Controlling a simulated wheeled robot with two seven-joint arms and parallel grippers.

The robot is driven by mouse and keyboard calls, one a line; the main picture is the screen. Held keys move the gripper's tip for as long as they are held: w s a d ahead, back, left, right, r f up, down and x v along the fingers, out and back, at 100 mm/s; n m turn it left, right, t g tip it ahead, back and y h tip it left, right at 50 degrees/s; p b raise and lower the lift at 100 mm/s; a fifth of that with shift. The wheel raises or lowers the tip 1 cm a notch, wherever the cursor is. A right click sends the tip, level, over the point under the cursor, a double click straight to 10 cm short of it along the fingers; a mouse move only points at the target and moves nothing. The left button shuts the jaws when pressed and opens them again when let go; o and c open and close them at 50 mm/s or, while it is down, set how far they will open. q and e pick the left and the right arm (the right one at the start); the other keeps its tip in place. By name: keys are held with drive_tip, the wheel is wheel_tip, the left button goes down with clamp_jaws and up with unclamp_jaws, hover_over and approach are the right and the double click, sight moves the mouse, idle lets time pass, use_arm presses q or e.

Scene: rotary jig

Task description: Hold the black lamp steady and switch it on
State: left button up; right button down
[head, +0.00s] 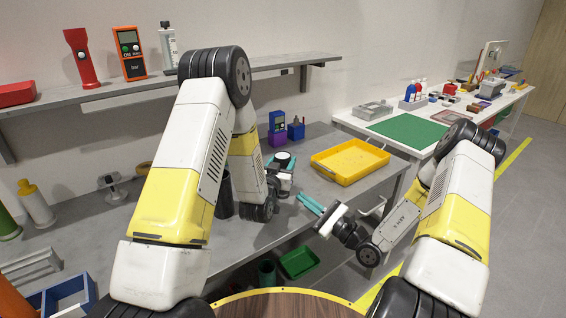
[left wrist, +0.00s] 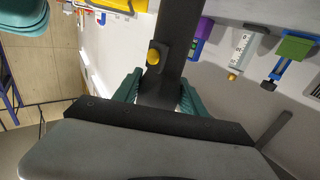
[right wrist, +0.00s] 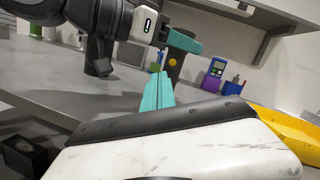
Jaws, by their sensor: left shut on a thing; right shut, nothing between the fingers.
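The black lamp shows in the left wrist view as a dark upright post (left wrist: 178,35) with a round yellow button (left wrist: 153,57) on its side. My left gripper (left wrist: 158,92) is shut on the post, a teal finger on each side, below the button in that picture. In the head view my left gripper (head: 287,167) is over the bench, its arm hiding much of the area. My right gripper (head: 312,204) is shut and empty, to the right of the lamp. In the right wrist view its teal fingers (right wrist: 157,92) stand in front of the lamp (right wrist: 173,68), apparently apart from it. I see no clear glow.
A yellow tray (head: 349,161) lies on the grey bench right of the lamp. A blue meter (head: 278,123) and a small blue holder (head: 296,130) stand behind. A black cylinder (head: 224,197) stands to the left. A shelf (head: 130,94) runs along the wall above.

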drive_tip(key=n+g, duration=0.1)
drive_tip(key=a+n+g, duration=0.1)
drive_tip(key=n, duration=0.1)
drive_tip(key=a+r+n+g, duration=0.1)
drive_tip(key=n, duration=0.1)
drive_tip(key=shift+s+a+r+g, duration=0.1)
drive_tip(key=shift+s+a+g, duration=0.05)
drive_tip(key=shift+s+g, duration=0.15)
drive_tip(key=n, duration=0.1)
drive_tip(key=n+g+h, duration=0.1)
drive_tip(key=n, duration=0.1)
drive_tip(key=shift+s+a+r+g, duration=0.15)
drive_tip(key=shift+a+g, duration=0.05)
drive_tip(key=shift+g, duration=0.1)
drive_tip(key=shift+s+r+n+g+h, duration=0.2)
drive_tip(key=shift+n+g+h, duration=0.25)
drive_tip(key=shift+n, duration=0.55)
drive_tip(key=shift+s+d+r+n+g+h, duration=0.1)
drive_tip(key=shift+d+n+g+h, duration=0.1)
drive_tip(key=shift+n+h, duration=0.2)
drive_tip(key=shift+s+d+n+g+h, duration=0.15)
drive_tip(key=shift+n+h, duration=0.1)
drive_tip(key=shift+n, duration=0.15)
drive_tip(key=w+a+r+n+h, duration=0.1)
drive_tip(key=w+n+h, duration=0.2)
drive_tip(key=w, duration=0.4)
drive_tip(key=shift+a+r+n+g+h, duration=0.15)
drive_tip(key=shift+r+n+g+h, duration=0.15)
drive_tip(key=shift+r+n+g, duration=0.15)
